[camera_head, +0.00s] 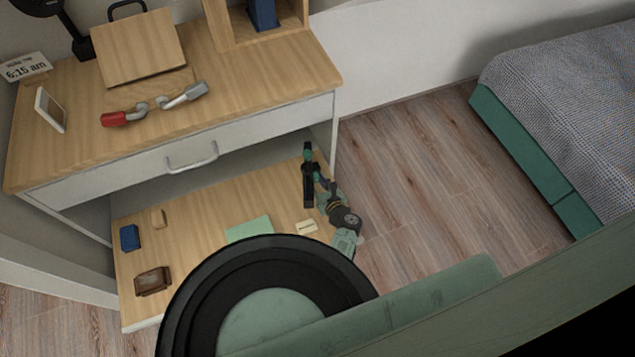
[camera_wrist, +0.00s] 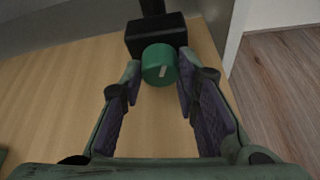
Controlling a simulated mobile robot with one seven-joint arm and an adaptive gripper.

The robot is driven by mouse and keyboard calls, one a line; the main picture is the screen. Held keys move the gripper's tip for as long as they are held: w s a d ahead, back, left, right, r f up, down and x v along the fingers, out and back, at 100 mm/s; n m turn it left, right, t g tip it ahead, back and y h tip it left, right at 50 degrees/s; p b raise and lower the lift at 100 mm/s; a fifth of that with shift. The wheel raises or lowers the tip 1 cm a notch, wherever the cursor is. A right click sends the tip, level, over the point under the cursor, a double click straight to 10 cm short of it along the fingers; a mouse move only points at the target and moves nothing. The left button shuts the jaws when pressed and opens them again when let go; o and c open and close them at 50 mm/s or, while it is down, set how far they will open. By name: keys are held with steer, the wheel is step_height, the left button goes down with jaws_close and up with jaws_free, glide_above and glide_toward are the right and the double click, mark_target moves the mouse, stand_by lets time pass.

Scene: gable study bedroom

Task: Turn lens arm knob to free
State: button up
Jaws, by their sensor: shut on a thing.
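A green round knob (camera_wrist: 158,60) with a short white mark on its face shows in the wrist view. It sits on the near side of a black block (camera_wrist: 156,36), and a black post rises behind that. The white mark leans slightly off vertical. My gripper (camera_wrist: 161,72) has one finger on each side of the knob and is shut on it. In the head view the lens arm (camera_head: 308,185) is a dark upright form at the right end of the low wooden surface. My gripper (camera_head: 322,190) is beside it, and the knob is hard to make out there.
The low wooden surface (camera_head: 190,225) holds a blue box (camera_head: 130,237), a brown item (camera_head: 153,281), a green sheet (camera_head: 250,229) and a small pale block (camera_head: 306,227). A desk drawer (camera_head: 180,160) is above it. Bare floor (camera_head: 420,170) lies to the right, before the bed (camera_head: 570,100).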

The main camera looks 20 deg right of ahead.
steer(key=c, duration=0.4)
steer(key=shift+o, duration=0.2)
steer(key=shift+a+f+n+h+b, duration=0.2)
steer(key=shift+n+h+b, duration=0.2)
steer(key=shift+n+b, duration=0.4)
steer(key=shift+d+r+h+b, duration=0.1)
steer(key=shift+r+h+b, duration=0.1)
steer(key=shift+h+b, duration=0.1)
steer(key=o, duration=1.2)
steer(key=shift+c, duration=0.2)
steer(key=shift+v, duration=3.75)
